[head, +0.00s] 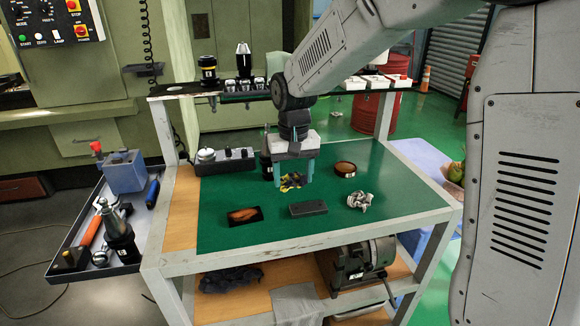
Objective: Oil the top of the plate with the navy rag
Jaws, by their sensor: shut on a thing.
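My gripper (294,178) is over the middle of the green mat, fingers pointing down. A dark grey rectangular slab (309,209), which may be the plate, lies flat on the mat nearer the front edge, apart from the cloth. Left of it lies a black flat piece with an orange-brown patch (244,216).
A crumpled grey-white rag (360,200) and a round brown-rimmed tin (345,169) are on the right of the mat. A switch box (225,161) and a dark bottle (266,166) stand behind. A side tray (80,258) holds tools. The mat's front left is clear.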

